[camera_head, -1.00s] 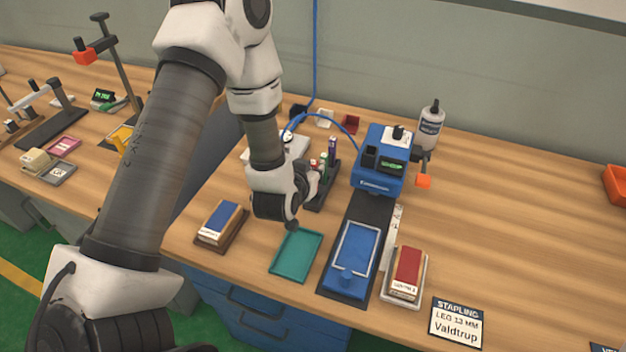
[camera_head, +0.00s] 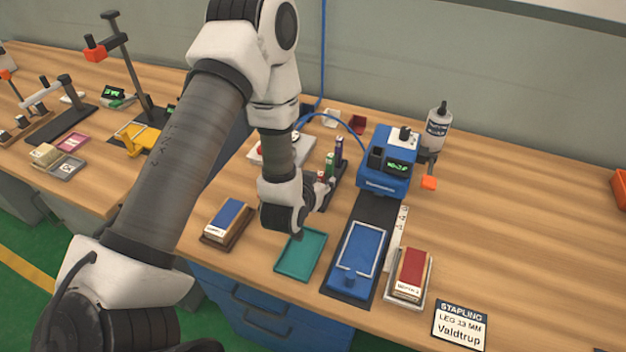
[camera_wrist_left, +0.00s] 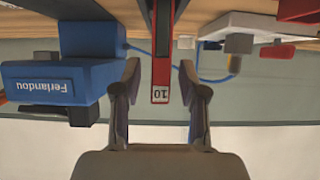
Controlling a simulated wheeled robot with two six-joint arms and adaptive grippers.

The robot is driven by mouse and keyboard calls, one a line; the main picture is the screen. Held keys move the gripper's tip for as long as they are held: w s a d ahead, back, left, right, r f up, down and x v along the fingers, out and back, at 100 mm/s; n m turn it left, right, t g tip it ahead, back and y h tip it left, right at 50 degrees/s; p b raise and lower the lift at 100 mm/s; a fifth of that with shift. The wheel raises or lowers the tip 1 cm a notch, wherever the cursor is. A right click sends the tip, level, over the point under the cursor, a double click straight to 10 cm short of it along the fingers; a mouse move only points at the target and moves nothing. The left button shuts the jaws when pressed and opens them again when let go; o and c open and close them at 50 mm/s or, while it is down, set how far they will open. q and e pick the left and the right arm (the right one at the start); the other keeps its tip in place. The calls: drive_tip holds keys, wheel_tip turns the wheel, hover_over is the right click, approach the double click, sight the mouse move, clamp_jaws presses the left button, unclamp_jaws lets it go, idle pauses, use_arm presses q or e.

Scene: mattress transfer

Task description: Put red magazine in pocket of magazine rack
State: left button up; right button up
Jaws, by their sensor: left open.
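The red magazine (camera_wrist_left: 160,60) shows in the left wrist view as a narrow upright strip with a white label reading 10. My left gripper (camera_wrist_left: 160,72) is open there, with one finger on each side of the strip and gaps visible. In the head view, my left gripper (camera_head: 322,190) is beside the dark magazine rack (camera_head: 341,184), which holds upright coloured magazines, including a green one (camera_head: 330,161) and a purple one (camera_head: 339,150). My gripper and wrist partly hide the rack and its red end. The pockets cannot be made out. My right gripper is out of view.
In front are a teal tray (camera_head: 300,256), a blue fixture (camera_head: 356,256) and blocks with blue (camera_head: 227,216) and red (camera_head: 411,268) tops. The table's right side is open.

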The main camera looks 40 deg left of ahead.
use_arm(q)
drive_tip(key=p+v, duration=0.9)
drive_tip(key=v, duration=0.2)
drive_tip(key=shift+s+p, duration=0.35)
drive_tip(key=shift+p, duration=0.05)
drive_tip(key=shift+d+r, duration=0.1)
idle(0.5)
